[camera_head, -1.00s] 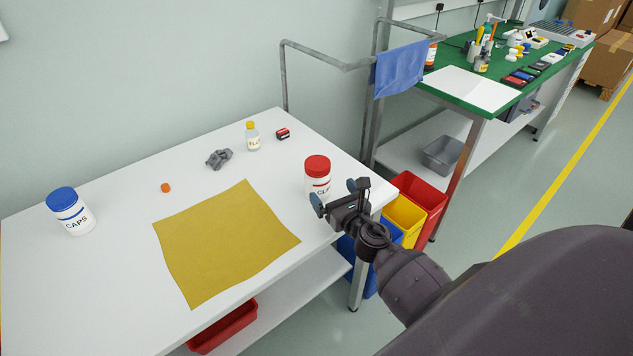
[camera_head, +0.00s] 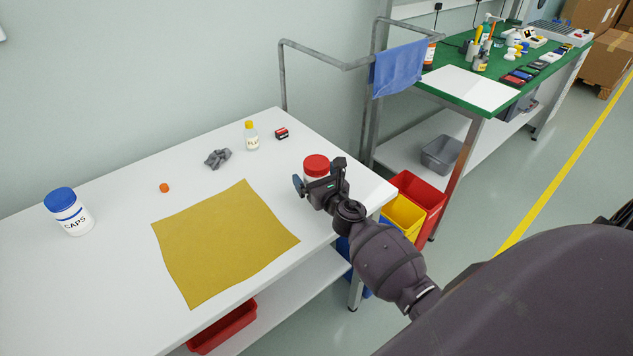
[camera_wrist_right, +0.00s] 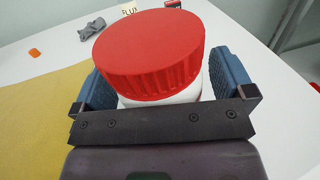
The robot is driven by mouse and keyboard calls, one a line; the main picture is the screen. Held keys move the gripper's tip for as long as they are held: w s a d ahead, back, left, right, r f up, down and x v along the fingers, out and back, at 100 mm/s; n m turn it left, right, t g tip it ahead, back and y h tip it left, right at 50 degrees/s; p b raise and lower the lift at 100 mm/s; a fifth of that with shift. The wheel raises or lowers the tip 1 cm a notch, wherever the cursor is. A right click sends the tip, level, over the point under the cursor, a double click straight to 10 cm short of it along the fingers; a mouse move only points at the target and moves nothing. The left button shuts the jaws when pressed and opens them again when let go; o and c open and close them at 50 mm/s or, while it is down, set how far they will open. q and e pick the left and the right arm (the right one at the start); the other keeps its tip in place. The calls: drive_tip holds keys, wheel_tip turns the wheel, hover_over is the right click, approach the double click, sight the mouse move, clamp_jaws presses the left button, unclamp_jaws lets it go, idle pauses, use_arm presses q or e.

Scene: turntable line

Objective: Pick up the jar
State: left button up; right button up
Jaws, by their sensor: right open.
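A white jar with a red lid (camera_head: 316,165) stands upright near the right end of the white table. It fills the middle of the right wrist view (camera_wrist_right: 150,55). My right gripper (camera_head: 319,185) is open, with its blue fingers on either side of the jar, just below the lid; it also shows in the right wrist view (camera_wrist_right: 158,85). I cannot tell whether the fingers touch the jar. A second white jar (camera_head: 72,217) with a blue lid, marked CAPS, stands at the table's left. My left gripper is not in view.
A yellow mat (camera_head: 225,243) lies left of the red-lidded jar. A small bottle (camera_head: 251,137), a red and black block (camera_head: 281,133), a grey crumpled item (camera_head: 217,158) and an orange piece (camera_head: 164,188) lie behind. Bins (camera_head: 403,213) stand beyond the right edge.

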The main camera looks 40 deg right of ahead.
drive_tip(key=shift+r, duration=0.1)
drive_tip(key=c, duration=1)
